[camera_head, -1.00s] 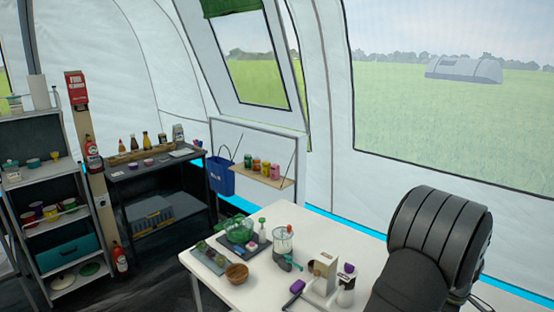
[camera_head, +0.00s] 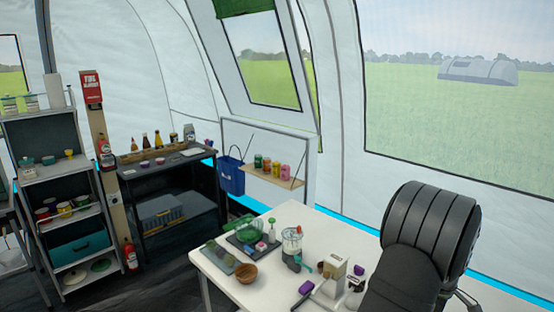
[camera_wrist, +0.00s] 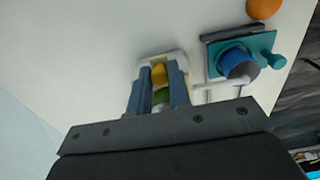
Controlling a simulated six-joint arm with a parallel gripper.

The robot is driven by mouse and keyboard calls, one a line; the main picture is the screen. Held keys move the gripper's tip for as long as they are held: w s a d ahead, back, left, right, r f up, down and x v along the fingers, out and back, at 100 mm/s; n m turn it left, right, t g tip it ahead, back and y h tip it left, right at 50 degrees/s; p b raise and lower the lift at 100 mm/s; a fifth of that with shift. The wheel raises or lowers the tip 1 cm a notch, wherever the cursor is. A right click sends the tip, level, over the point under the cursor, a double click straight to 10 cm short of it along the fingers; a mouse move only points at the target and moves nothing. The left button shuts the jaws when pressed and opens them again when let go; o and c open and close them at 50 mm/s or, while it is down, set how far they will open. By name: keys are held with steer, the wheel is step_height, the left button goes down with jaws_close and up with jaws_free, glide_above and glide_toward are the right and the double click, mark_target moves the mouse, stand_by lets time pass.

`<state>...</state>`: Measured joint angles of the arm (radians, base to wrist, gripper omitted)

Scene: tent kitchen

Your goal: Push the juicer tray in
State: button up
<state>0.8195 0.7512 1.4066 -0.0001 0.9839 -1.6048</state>
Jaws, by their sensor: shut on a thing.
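In the wrist view, my gripper (camera_wrist: 160,66) has its two blue-grey fingers around a white piece with yellow and green parts (camera_wrist: 159,76), shut on it over the white table. Beside it on the right is a teal piece with a round blue-topped part (camera_wrist: 239,64) and a knob. In the head view, a white and beige machine (camera_head: 331,279) stands at the table's near right, beside my dark arm, and looks like the juicer. I cannot make out its tray. My arm hides the gripper in this view.
A purple-ended thing (camera_head: 305,287) lies left of the machine. A clear jar (camera_head: 292,240), a wooden bowl (camera_head: 246,272) and a green colander (camera_head: 247,231) stand farther left on the white table (camera_head: 222,285). An orange ball (camera_wrist: 263,8) shows in the wrist view.

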steer(key=o, duration=0.8)
steer(key=shift+r, duration=3.5)
step_height(320, 180, down, 7)
steer(key=shift+s+f, duration=0.1)
steer(key=shift+s+d, duration=0.35)
steer(key=shift+d, duration=0.05)
